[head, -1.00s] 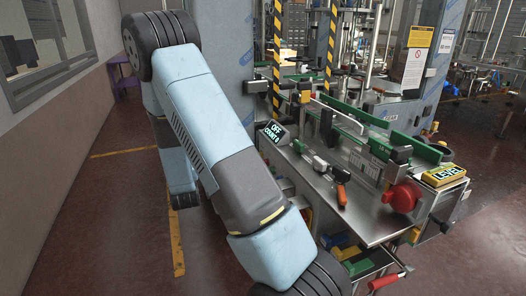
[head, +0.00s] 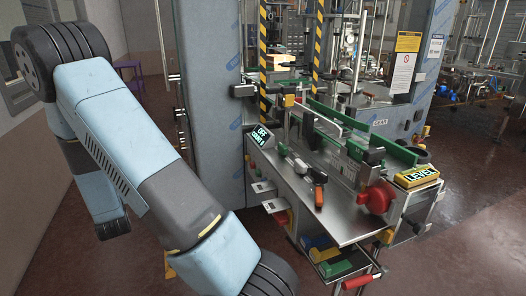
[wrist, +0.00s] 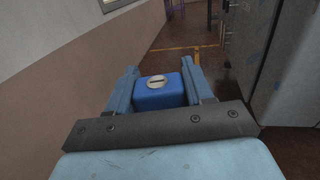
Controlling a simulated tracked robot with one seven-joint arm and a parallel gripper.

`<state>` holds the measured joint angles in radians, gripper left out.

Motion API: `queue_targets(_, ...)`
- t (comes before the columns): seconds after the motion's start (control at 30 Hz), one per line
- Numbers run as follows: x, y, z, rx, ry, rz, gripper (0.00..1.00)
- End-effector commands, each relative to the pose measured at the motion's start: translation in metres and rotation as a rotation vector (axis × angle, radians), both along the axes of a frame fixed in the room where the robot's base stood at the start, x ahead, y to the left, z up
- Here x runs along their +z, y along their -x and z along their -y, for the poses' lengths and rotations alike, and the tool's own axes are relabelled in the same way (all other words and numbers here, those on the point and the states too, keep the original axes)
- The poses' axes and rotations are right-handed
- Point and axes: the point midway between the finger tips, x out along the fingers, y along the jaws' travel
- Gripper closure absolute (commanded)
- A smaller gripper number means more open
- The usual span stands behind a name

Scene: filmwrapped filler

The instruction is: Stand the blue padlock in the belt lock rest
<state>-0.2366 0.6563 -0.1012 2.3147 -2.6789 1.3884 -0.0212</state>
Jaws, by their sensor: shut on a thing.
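The blue padlock (wrist: 158,96) shows in the wrist view as a blue block with a round silver, slotted disc on the face towards the camera. My gripper (wrist: 159,78) is shut on it, with one light-blue finger on each side. The padlock's far side and any shackle are hidden. The head view shows my arm, but neither the gripper nor the padlock. The machine with green guide rails (head: 334,114) stands right of my arm in the head view. I cannot pick out the belt lock rest on it.
In the wrist view, a wall (wrist: 60,75) stands left and a grey cabinet (wrist: 284,65) right, with floor between.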

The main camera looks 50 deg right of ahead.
Motion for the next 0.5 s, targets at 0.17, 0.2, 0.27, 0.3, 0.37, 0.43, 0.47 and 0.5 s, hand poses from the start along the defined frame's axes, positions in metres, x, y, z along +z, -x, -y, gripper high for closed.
queue_targets(0.17, 0.002, 0.0, 0.01, -0.026, 0.0, 0.001, 0.9)
queue_targets(0.2, 0.004, 0.001, 0.018, -0.047, -0.001, 0.001, 0.9)
queue_targets(0.27, 0.007, 0.002, 0.035, -0.09, 0.0, 0.002, 0.9)
queue_targets(0.3, 0.01, 0.004, 0.048, -0.128, 0.001, 0.002, 0.9)
queue_targets(0.37, 0.014, 0.008, 0.073, -0.196, 0.0, 0.003, 0.9)
queue_targets(0.43, 0.02, 0.015, 0.105, -0.288, 0.0, 0.003, 0.9)
queue_targets(0.47, 0.022, 0.019, 0.119, -0.329, -0.001, 0.003, 0.9)
queue_targets(0.5, 0.025, 0.024, 0.137, -0.383, -0.001, 0.003, 0.9)
